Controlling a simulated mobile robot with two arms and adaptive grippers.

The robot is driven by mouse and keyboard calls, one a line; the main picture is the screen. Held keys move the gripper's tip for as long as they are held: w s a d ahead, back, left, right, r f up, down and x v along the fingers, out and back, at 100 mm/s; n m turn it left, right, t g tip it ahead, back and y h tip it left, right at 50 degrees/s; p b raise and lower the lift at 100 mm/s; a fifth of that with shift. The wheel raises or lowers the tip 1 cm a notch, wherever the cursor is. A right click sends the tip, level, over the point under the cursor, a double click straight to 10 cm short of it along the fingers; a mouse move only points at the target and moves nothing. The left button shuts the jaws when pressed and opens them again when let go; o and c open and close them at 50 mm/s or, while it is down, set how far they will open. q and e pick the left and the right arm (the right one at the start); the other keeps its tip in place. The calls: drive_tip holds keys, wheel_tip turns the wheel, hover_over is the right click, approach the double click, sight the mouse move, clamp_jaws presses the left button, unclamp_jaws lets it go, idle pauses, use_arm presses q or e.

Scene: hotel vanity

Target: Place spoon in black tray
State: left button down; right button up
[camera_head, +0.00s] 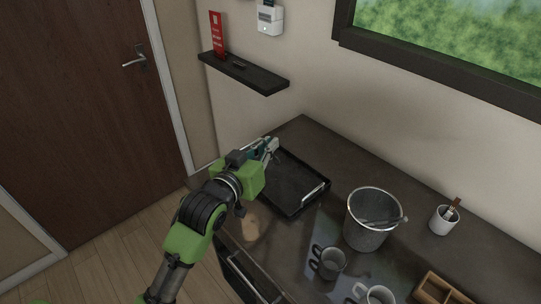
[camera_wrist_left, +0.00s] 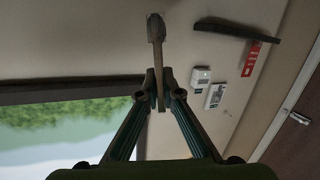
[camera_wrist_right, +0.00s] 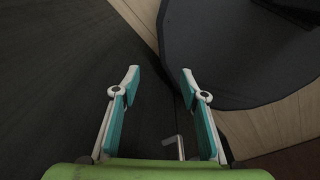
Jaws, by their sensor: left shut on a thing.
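The black tray (camera_head: 290,185) lies on the dark counter, with a silver handle on its near right side. My left gripper (camera_head: 270,146) is over the tray's far left edge. In the left wrist view, the left gripper (camera_wrist_left: 160,88) is shut on the handle of the spoon (camera_wrist_left: 156,50), whose brownish bowl sticks out beyond the fingertips. The spoon is hard to make out in the head view. My right gripper (camera_wrist_right: 160,70) shows only in the right wrist view, open and empty.
Right of the tray stand a metal bucket (camera_head: 368,226) with tongs, two mugs (camera_head: 327,263) (camera_head: 375,296), a white cup (camera_head: 443,222) and a wooden box (camera_head: 437,290). A black wall shelf (camera_head: 243,75) hangs above the counter's left end.

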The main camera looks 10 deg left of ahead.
use_arm(q)
drive_tip(key=w+f+p, duration=0.1)
drive_tip(key=w+f, duration=0.2)
drive_tip(key=w+a+f+p, duration=0.1)
drive_tip(key=w+f, duration=0.2)
drive_tip(key=f, duration=0.1)
drive_tip(key=w+a+f, duration=0.1)
drive_tip(key=w+f, duration=0.2)
drive_tip(key=f, duration=0.1)
drive_tip(key=shift+w+p, duration=0.35)
drive_tip(key=shift+p, duration=0.05)
drive_tip(key=shift+f, duration=0.1)
use_arm(e)
drive_tip(key=r, duration=0.3)
drive_tip(key=shift+w+a, duration=0.1)
drive_tip(key=shift+w, duration=0.2)
use_arm(q)
drive_tip(key=shift+f, duration=0.2)
drive_tip(key=c, duration=2.2)
unclamp_jaws()
use_arm(e)
drive_tip(key=shift+f, duration=0.1)
